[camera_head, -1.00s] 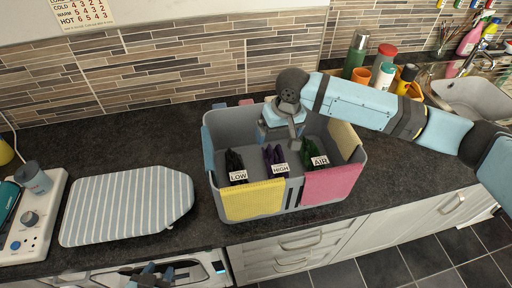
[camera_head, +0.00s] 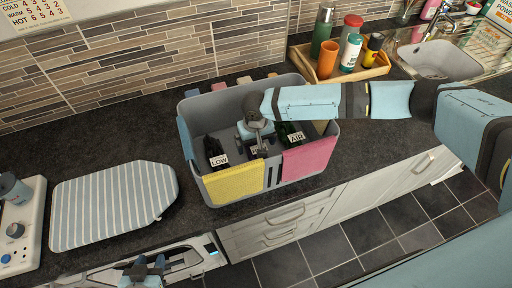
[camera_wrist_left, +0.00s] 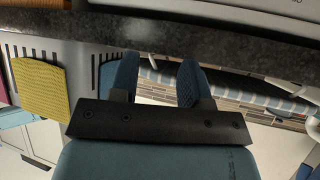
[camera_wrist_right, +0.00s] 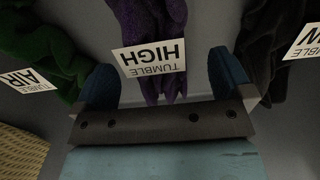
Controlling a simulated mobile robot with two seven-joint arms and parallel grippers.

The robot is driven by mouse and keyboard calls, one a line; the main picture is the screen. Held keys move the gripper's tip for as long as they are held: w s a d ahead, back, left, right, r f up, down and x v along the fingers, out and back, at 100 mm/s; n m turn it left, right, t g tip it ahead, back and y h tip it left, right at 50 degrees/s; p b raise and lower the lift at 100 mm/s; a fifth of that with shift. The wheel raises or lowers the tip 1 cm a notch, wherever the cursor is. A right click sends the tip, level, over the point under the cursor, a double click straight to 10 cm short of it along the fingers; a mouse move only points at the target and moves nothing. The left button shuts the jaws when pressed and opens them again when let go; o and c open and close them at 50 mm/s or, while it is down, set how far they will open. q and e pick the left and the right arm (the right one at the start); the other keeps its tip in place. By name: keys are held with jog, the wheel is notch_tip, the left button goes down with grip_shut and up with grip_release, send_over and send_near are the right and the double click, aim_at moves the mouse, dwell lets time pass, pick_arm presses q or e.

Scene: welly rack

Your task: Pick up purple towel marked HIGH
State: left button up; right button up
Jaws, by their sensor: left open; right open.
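The purple towel (camera_wrist_right: 150,20) hangs inside the grey basket and carries a white tag (camera_wrist_right: 152,58) reading TUMBLE HIGH in the right wrist view. My right gripper (camera_wrist_right: 165,80) is open, with its fingers on either side of the towel's lower part and tag. I cannot tell if they touch it. In the head view my right gripper (camera_head: 257,140) is down in the basket (camera_head: 205,105) and hides most of the purple towel. My left gripper (camera_head: 146,268) is open and empty, low in front of the counter; its fingers show in the left wrist view (camera_wrist_left: 155,80).
A black towel marked LOW (camera_head: 217,155) and a green towel marked AIR (camera_head: 291,132) hang on either side in the basket. Yellow (camera_head: 235,184) and pink (camera_head: 309,156) cloths hang over its front. A striped ironing board (camera_head: 110,203) lies left; a bottle tray (camera_head: 335,75) stands behind right.

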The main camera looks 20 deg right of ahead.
aim_at(256, 147)
notch_tip(256, 147, down, 2)
jog(key=shift+w+d+f, duration=0.1)
jog(key=shift+w+f, duration=0.05)
jog(key=shift+f, duration=0.45)
jog(key=c, duration=1.1)
jog(key=shift+o, duration=0.2)
jog(key=shift+r, duration=0.2)
